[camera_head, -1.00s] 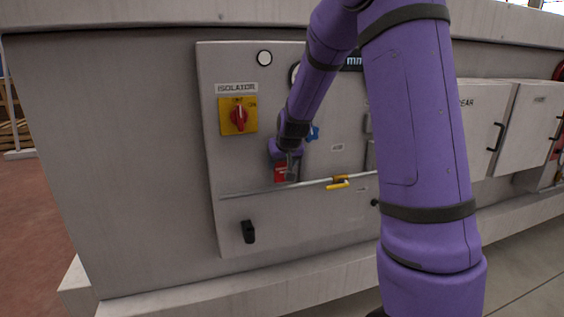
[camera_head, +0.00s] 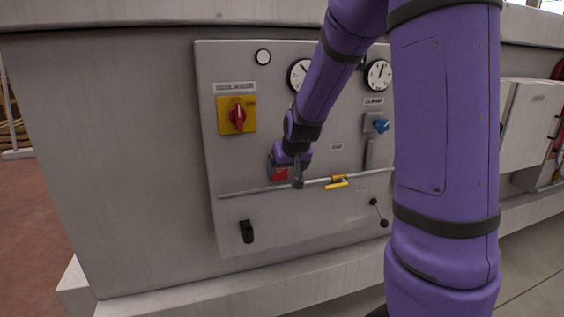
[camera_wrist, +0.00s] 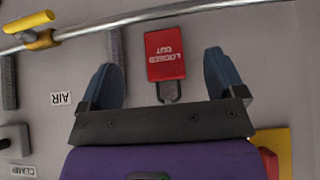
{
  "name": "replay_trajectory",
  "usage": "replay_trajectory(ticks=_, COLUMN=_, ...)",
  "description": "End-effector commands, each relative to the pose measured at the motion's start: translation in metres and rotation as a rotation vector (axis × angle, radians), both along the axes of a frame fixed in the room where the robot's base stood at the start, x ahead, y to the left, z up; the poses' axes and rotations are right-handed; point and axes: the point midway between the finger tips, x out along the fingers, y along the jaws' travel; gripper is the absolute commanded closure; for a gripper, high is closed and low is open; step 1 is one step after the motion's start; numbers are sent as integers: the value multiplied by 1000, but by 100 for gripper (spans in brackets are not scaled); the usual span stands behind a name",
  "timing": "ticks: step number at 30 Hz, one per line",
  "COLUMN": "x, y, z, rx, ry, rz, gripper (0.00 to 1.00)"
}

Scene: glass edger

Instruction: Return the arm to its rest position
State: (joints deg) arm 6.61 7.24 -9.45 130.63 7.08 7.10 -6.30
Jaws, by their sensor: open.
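My gripper (camera_head: 298,178) is at the end of my purple arm, in front of the grey control panel (camera_head: 230,205). In the wrist view my gripper (camera_wrist: 168,78) is open, with its two blue-grey fingers wide apart and nothing held between them. A red "LOCKED OUT" tag (camera_wrist: 165,52) with a dark shackle lies against the panel, seen between the fingers but not gripped. The tag also shows in the head view (camera_head: 279,174), partly hidden by my gripper.
A pipe (camera_head: 245,191) with a yellow-handled valve (camera_head: 337,185) crosses the panel close to my gripper. A yellow isolator with a red knob (camera_head: 237,116) is upper left, a black handle (camera_head: 247,231) lower left. A blue knob (camera_head: 381,125) and gauges (camera_head: 378,74) are at right.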

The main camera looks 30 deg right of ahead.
Motion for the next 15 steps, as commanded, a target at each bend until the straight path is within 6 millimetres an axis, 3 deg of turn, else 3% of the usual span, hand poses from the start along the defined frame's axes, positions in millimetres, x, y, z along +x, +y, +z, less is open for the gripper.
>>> replay_trajectory(ticks=6, x=-40, y=13, z=1, rx=0, ry=-1, rz=3, gripper=11)
replay_trajectory(ticks=15, x=-60, y=18, z=1, rx=0, ry=-2, rz=1, gripper=11)
